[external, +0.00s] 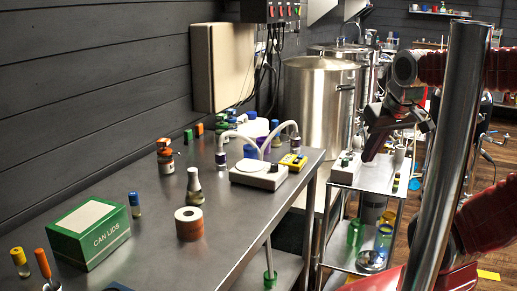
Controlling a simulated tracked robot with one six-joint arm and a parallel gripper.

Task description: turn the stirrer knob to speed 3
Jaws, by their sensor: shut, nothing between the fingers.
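A white box-shaped device (345,174) stands on the metal cart at the right, with small dark and green parts on top. A second white device (258,176) with a round top stands on the steel bench. I cannot tell for sure which one is the stirrer. Its knob and speed marks are too small to read. My gripper (374,156) is shut and empty, pointing down at the right of the cart device. It overlaps the cart in the picture; whether it touches anything is unclear.
A green can lids box (88,235), a brown roll (189,223) and a bottle (194,187) stand on the bench. A yellow meter (293,161) is beside the bench device. A steel tank (318,100) stands behind. A shiny vertical post (450,150) crosses the right foreground.

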